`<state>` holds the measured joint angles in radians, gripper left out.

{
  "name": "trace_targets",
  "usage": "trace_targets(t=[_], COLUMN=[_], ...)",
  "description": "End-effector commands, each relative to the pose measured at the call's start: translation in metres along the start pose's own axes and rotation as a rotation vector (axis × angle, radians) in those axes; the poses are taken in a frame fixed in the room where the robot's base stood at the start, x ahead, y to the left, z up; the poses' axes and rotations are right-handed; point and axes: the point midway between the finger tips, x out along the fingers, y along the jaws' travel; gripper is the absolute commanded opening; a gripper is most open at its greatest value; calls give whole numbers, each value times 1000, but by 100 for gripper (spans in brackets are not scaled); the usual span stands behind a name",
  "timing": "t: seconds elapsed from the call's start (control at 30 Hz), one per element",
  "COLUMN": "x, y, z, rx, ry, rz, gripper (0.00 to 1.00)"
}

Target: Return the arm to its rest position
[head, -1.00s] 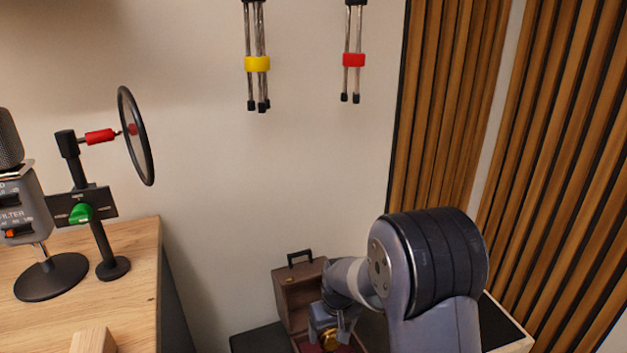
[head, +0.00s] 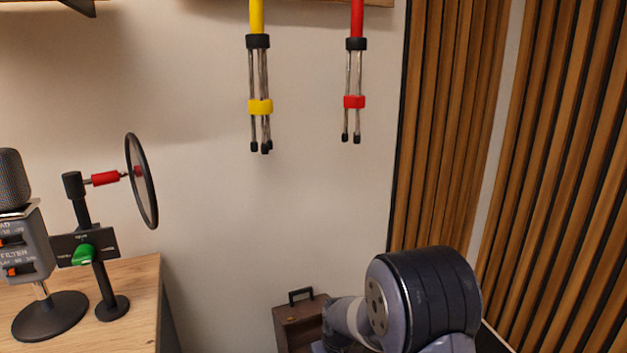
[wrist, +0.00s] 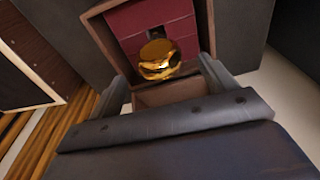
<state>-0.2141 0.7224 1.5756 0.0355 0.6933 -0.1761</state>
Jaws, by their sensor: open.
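In the wrist view my gripper (wrist: 164,74) is open, its two fingers spread wide with nothing between them that I can see held. A shiny gold object (wrist: 160,60) sits just past the fingertips, on the dark red lining of an open case (wrist: 96,14). I cannot tell how far it is from the fingers. In the head view the brown case with its black handle (head: 299,317) shows at the bottom, partly hidden by my arm. The gripper itself is below the head view.
A wooden desk (head: 135,283) at left holds a microphone (head: 28,240) and a round pop filter (head: 141,182) on a stand. Yellow-banded (head: 260,106) and red-banded (head: 354,102) metal-rod items hang on the wall. Slatted wood panels (head: 440,130) stand at right.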

Motion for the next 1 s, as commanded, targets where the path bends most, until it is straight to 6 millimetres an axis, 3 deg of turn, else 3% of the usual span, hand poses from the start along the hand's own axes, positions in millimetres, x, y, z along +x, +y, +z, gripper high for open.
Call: trace_targets(t=[0.23, 0.3, 0.73, 1.0], x=[27, 2, -84, -23], y=[0, 0, 0, 0], z=[5, 3, 3, 6], rx=[0, 0, 0, 0], ry=[0, 4, 4, -5], rz=[0, 1, 1, -1], gripper=[80, 80, 80, 80])
